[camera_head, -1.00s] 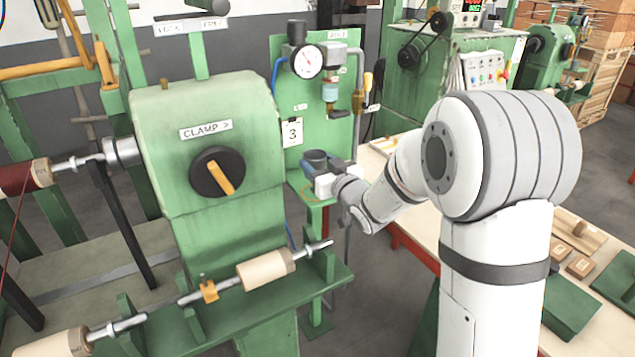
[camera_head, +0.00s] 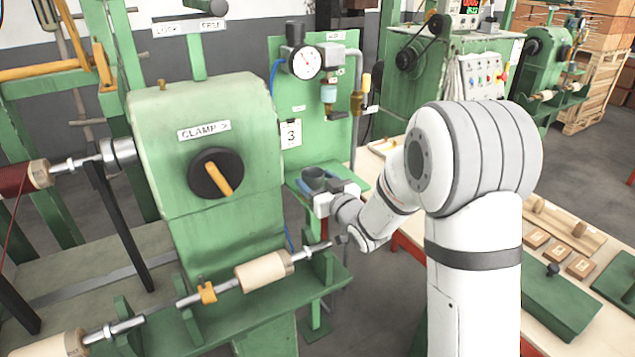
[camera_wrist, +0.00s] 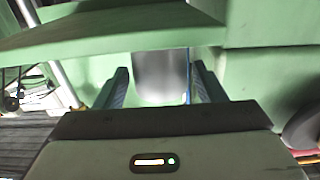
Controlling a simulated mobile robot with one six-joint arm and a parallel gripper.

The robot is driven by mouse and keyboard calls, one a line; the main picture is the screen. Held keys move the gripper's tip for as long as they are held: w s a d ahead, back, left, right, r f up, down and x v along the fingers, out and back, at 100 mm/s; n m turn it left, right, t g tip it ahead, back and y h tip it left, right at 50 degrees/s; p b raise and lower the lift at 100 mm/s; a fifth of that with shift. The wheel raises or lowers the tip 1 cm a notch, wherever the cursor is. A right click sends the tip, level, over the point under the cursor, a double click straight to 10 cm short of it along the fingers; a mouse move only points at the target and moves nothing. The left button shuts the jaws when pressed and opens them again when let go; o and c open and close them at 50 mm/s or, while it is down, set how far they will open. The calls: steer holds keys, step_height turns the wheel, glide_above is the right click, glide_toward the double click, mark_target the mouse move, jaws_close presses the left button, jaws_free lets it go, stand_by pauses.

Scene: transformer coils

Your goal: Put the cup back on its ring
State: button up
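The cup (camera_head: 314,178), dark and rounded with an open top, is over the small green shelf beside the panel marked 3. My gripper (camera_head: 322,194) reaches in from the right at the cup. The orange ring on the shelf is hidden behind the cup and gripper. I cannot tell whether the cup's base touches the shelf.
The green clamp housing (camera_head: 215,130) stands close on the left. The panel (camera_head: 293,105) with its gauge (camera_head: 307,62) rises behind the shelf. A shaft with a pale coil former (camera_head: 264,271) lies below. A workbench (camera_head: 408,228) with wooden blocks and green pieces is on the right.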

steer(key=shift+o, duration=0.7)
